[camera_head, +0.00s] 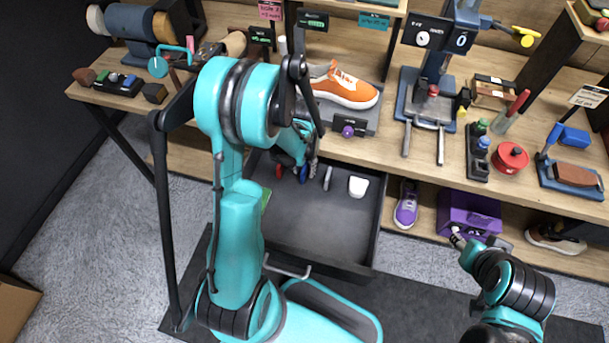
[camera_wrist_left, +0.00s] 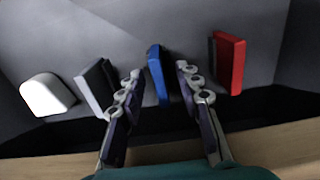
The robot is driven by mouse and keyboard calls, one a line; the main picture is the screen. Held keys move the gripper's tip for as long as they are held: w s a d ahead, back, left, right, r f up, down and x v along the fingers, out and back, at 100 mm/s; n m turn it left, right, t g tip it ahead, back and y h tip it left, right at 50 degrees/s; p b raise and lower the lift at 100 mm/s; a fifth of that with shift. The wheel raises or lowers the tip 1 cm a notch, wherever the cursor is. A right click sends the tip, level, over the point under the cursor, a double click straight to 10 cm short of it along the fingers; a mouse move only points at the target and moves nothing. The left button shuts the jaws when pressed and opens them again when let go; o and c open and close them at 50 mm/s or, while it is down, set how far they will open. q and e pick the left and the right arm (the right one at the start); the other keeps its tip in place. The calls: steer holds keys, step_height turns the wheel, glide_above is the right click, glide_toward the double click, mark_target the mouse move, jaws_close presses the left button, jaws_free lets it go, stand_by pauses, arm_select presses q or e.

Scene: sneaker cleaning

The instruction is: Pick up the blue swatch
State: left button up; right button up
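The blue swatch (camera_head: 303,175) stands on edge in the open drawer (camera_head: 315,230), near its back. In the left wrist view the blue swatch (camera_wrist_left: 157,76) is upright between the two fingers of my left gripper (camera_wrist_left: 159,72). A gap shows on each side of it, so the gripper is open around it and not visibly touching. In the head view my left gripper (camera_head: 308,163) reaches down into the back of the drawer, partly hidden by my arm. My right gripper (camera_head: 458,240) is at the lower right, near the purple box, too small to read.
In the left wrist view a red swatch (camera_wrist_left: 229,63) stands right of the blue one. A grey swatch (camera_wrist_left: 96,87) and a white piece (camera_wrist_left: 47,95) are to the left. An orange sneaker (camera_head: 345,88) is on the bench above. The drawer's front half is clear.

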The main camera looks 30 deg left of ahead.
arm_select(q)
steer(key=shift+f, duration=0.35)
steer(key=shift+r, duration=0.15)
steer(key=shift+c, duration=0.2)
jaws_close()
steer(key=shift+r, duration=0.1)
